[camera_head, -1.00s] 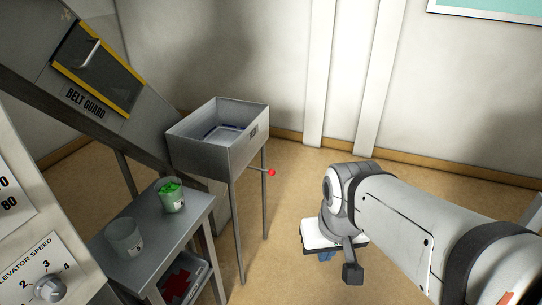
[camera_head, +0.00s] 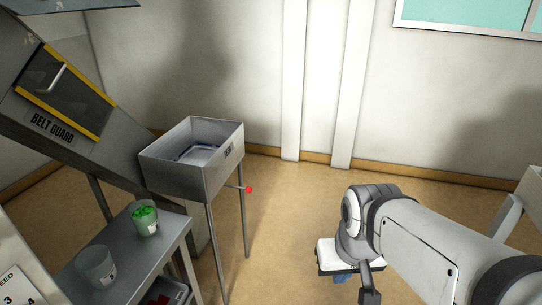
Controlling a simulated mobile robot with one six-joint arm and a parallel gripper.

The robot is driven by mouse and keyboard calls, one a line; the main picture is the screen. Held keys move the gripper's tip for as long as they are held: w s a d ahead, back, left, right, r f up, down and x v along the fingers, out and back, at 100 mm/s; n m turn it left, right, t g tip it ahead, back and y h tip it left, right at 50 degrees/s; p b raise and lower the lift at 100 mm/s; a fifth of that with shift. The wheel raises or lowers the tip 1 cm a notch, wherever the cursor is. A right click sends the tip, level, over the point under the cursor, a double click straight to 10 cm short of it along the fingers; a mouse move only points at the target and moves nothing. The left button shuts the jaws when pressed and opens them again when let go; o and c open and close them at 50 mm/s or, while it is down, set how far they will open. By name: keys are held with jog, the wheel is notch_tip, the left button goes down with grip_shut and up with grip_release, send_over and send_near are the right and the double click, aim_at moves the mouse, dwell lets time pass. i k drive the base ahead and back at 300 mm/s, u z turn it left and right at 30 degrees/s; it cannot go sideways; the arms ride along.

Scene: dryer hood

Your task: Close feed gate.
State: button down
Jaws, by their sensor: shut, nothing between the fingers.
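A grey open-topped metal feed hopper (camera_head: 184,178) stands on thin legs left of centre, with a bluish shape inside it. A short rod with a red knob (camera_head: 249,189) sticks out to the right from under the hopper; it looks like the feed gate's handle. The gate plate itself is hidden. My gripper (camera_head: 341,278) hangs at the end of my arm, right of and lower in the picture than the knob, clearly apart from it. Only a bit of its blue fingers shows under the white wrist part; it is shut and empty.
A grey side table (camera_head: 128,248) holds a cup of green pieces (camera_head: 145,222) and an empty clear cup (camera_head: 96,264). The sloped belt guard (camera_head: 66,92) rises at the left. Floor between the hopper and my arm is clear. A white object (camera_head: 520,215) stands at the right edge.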

aim_at(248, 189)
jog(key=z, duration=0.1)
jog(key=i, duration=1.45)
jog(key=u, duration=0.55)
jog(key=k, duration=0.8)
jog(key=u, duration=0.2)
jog(key=i, duration=0.85)
jog(key=z, duration=0.05)
